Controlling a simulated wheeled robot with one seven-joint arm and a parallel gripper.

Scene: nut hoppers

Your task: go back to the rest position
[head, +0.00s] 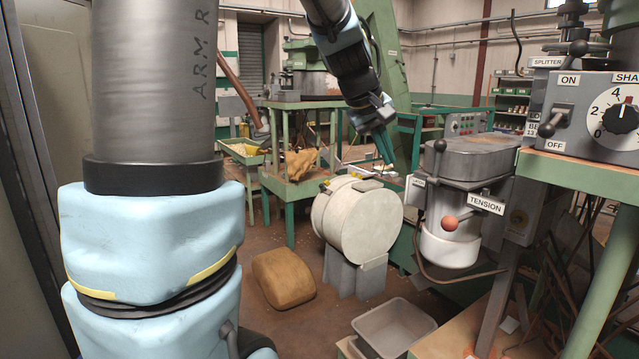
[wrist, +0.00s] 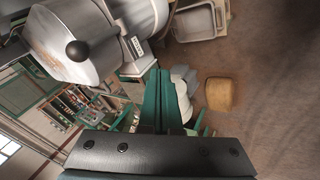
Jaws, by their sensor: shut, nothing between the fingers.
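My gripper (head: 385,147) hangs from my arm near the top middle of the head view, with its green fingers pointing down. The fingers are together with nothing between them. In the wrist view the two green fingers (wrist: 158,97) lie side by side, shut. In the head view the gripper appears above and just right of a round cream drum (head: 345,222), apart from it as far as I can see. My large grey and blue arm links fill the left of the head view.
A machine with a TENSION label (head: 486,204) and a red-knobbed lever (head: 450,224) stands at right, beside a dial panel (head: 615,115). A grey bin (head: 393,326) and a brown sack (head: 284,278) are low in front. Green-framed tables (head: 290,185) stand behind. Some brown floor is clear.

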